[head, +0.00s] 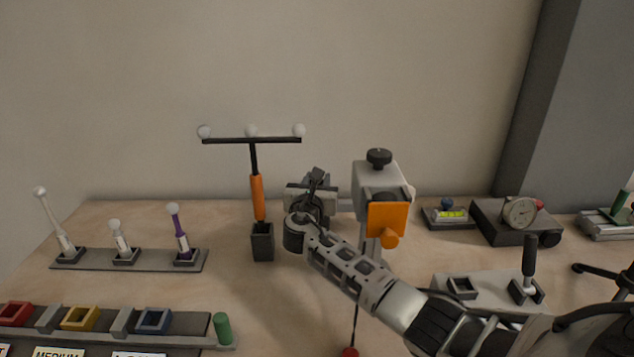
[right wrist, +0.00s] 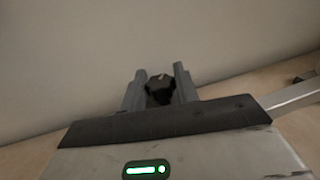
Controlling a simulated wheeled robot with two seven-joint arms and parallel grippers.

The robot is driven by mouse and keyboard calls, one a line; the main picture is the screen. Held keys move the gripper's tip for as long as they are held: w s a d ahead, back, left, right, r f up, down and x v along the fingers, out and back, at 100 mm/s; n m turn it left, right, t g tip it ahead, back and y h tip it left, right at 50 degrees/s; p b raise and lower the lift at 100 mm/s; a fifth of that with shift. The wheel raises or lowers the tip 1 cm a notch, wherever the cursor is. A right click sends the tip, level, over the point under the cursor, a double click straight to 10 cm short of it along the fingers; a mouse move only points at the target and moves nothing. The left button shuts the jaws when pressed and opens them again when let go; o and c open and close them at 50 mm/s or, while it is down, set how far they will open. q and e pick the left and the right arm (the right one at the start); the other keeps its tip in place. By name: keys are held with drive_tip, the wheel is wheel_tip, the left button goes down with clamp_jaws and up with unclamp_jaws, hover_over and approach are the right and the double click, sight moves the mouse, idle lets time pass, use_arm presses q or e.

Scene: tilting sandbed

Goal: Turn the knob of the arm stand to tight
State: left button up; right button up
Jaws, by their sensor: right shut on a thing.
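My right arm reaches in from the right in the head view, and my right gripper (head: 314,186) is at the left side of the grey arm stand (head: 378,178). In the right wrist view my right gripper (right wrist: 160,92) has its two grey fingers on either side of a dark knob (right wrist: 160,86), shut on it. The knob has a small light mark on top. In the head view my gripper largely hides this knob. The stand also carries another black knob (head: 379,156) on top and an orange plate (head: 387,219) in front. My left gripper is not in view.
A black holder (head: 262,243) with an orange-handled T-shaped tool (head: 257,197) stands left of my gripper. A rack (head: 97,262) of ball-tipped probes is further left. A dial gauge (head: 519,213) and a lever box (head: 487,287) lie to the right.

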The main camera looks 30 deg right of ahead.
drive_tip(key=m+g+h+b, duration=0.1)
drive_tip(key=m+g+h, duration=0.1)
drive_tip(key=shift+f+g, duration=0.1)
drive_tip(key=shift+g, duration=0.2)
drive_tip(key=shift+m+g+h, duration=0.4)
drive_tip(key=shift+h, duration=0.1)
drive_tip(key=o, duration=0.9)
drive_tip(key=shift+o, duration=0.2)
wheel_tip(320, 180, up, 3)
drive_tip(key=shift+r+p, duration=0.1)
drive_tip(key=shift+p, duration=0.2)
drive_tip(key=s+a+r+p, duration=0.2)
drive_tip(key=s+a+r, duration=0.5)
drive_tip(key=s+r, duration=0.3)
drive_tip(key=shift+s+a, duration=0.15)
drive_tip(key=shift+s, duration=0.85)
